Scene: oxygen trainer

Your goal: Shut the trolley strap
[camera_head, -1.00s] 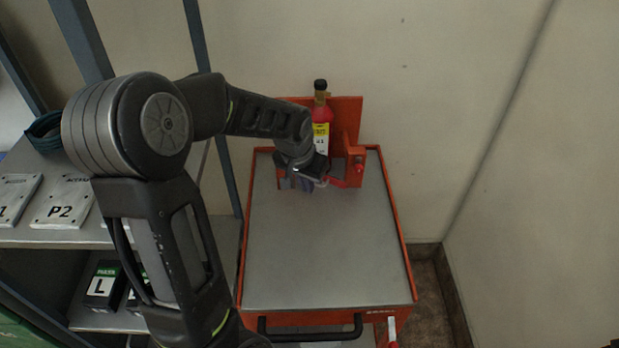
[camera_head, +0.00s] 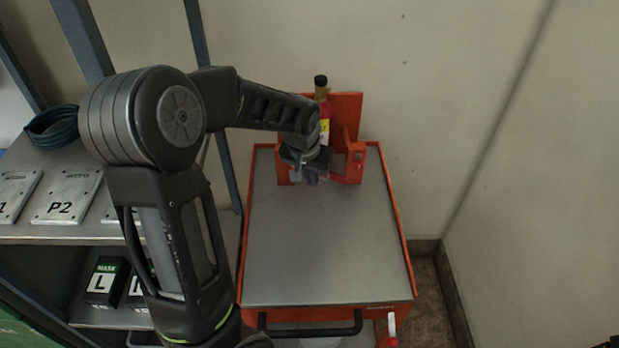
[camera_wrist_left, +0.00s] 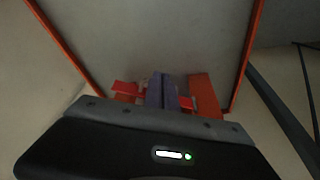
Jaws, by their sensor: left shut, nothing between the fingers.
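A red strap (camera_head: 338,178) shows low on the bracket's front, beside my gripper; the gripper and arm cover the rest. My left gripper (camera_head: 312,178) is at the bracket's front, with shut, empty fingers. In the left wrist view the fingers (camera_wrist_left: 162,92) are together, with red strap pieces (camera_wrist_left: 125,88) on both sides of them. I cannot tell whether the strap is fully closed. My right gripper is not in view.
The trolley's grey top (camera_head: 325,245) is clear in front of the bracket. A black handle (camera_head: 310,330) runs along its front edge. A shelf on the left holds a P2 plate (camera_head: 67,197), a green coiled hose (camera_head: 53,128) and boxes (camera_head: 107,282). Walls stand behind and right.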

